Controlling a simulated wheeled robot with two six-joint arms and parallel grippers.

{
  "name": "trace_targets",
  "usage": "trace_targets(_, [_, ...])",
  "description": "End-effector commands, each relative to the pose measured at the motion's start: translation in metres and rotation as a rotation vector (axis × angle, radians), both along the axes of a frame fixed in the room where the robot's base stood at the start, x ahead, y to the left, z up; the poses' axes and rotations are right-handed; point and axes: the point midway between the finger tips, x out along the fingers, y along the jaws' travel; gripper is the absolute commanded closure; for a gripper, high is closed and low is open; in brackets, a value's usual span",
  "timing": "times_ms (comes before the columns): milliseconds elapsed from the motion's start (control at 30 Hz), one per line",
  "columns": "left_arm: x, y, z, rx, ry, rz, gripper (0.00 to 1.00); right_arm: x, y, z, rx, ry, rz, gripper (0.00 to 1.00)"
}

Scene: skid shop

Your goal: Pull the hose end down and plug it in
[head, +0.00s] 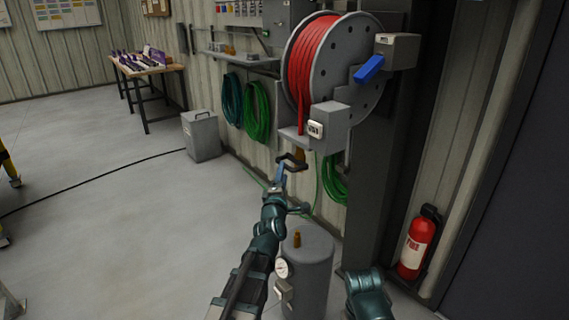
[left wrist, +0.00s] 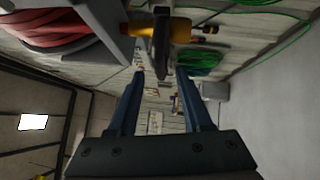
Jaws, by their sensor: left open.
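A red hose (head: 300,75) is wound on a grey reel (head: 345,65) on the wall post. Its yellow-orange end (head: 300,154) hangs just under the reel's outlet, partly hidden by my gripper. In the left wrist view the yellow end (left wrist: 168,28) shows near the top, by the fingertips, with a dark part across it. My left gripper (head: 287,166) is open; its blue fingers (left wrist: 161,76) stand apart with nothing clearly held between them. A brass fitting (head: 297,240) stands on top of a grey tank (head: 310,265) below. My right gripper is out of view.
A blue lever (head: 369,69) sticks out from the reel. Green hoses (head: 257,112) hang on the wall behind. A red fire extinguisher (head: 416,245) stands at the right. A grey bin (head: 201,137) stands left along the wall. The floor at left is mostly clear.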

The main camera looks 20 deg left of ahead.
Motion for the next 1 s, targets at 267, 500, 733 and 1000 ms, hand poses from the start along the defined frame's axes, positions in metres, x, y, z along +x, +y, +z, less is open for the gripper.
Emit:
trace_targets(267, [0.037, 0.004, 0.006, -0.001, 0.0, 0.001, 0.5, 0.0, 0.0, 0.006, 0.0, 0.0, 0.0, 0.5])
trace_targets(500, [0.038, 0.004, 0.006, 0.0, 0.0, 0.001, 0.5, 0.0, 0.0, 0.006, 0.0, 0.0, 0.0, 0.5])
trace_targets(733, [0.038, 0.004, 0.006, 0.0, 0.0, 0.001, 0.79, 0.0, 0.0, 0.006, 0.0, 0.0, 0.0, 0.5])
trace_targets(1000, [0.038, 0.004, 0.006, 0.0, 0.001, 0.0, 1.0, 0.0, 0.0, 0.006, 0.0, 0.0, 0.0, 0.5])
